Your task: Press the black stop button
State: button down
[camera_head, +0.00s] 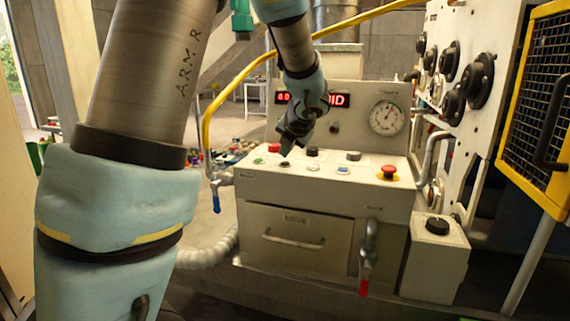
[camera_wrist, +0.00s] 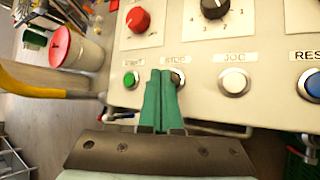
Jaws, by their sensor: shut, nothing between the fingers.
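The black stop button (camera_wrist: 178,79) sits on the panel under a partly covered label, between the green start button (camera_wrist: 130,80) and the white jog button (camera_wrist: 235,82). In the head view the black button (camera_head: 284,163) is in the front row. My gripper (camera_wrist: 161,72) has its green fingers shut and empty. Its tips overlap the left part of the black button in the wrist view. In the head view my gripper (camera_head: 286,152) points down just over that button. I cannot tell whether the tips touch it.
A red knob (camera_wrist: 138,19) and a black selector knob (camera_wrist: 214,6) stand behind the button row. A blue reset button (camera_wrist: 313,86) is at the right. The red emergency stop (camera_head: 388,172) and pressure gauge (camera_head: 386,117) are further right. A yellow hose (camera_head: 240,82) runs left.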

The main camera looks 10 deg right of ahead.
aim_at(285, 164)
jog(key=shift+f, duration=0.4)
jog(key=shift+f+b, duration=0.35)
jog(key=shift+f, duration=0.05)
dwell(0.7)
jog(key=shift+r, duration=0.1)
jog(key=shift+r+p, duration=0.75)
jog(key=shift+p, duration=0.2)
notch_tip(285, 164, up, 5)
jog(key=p, duration=0.5)
jog(key=shift+a, duration=0.1)
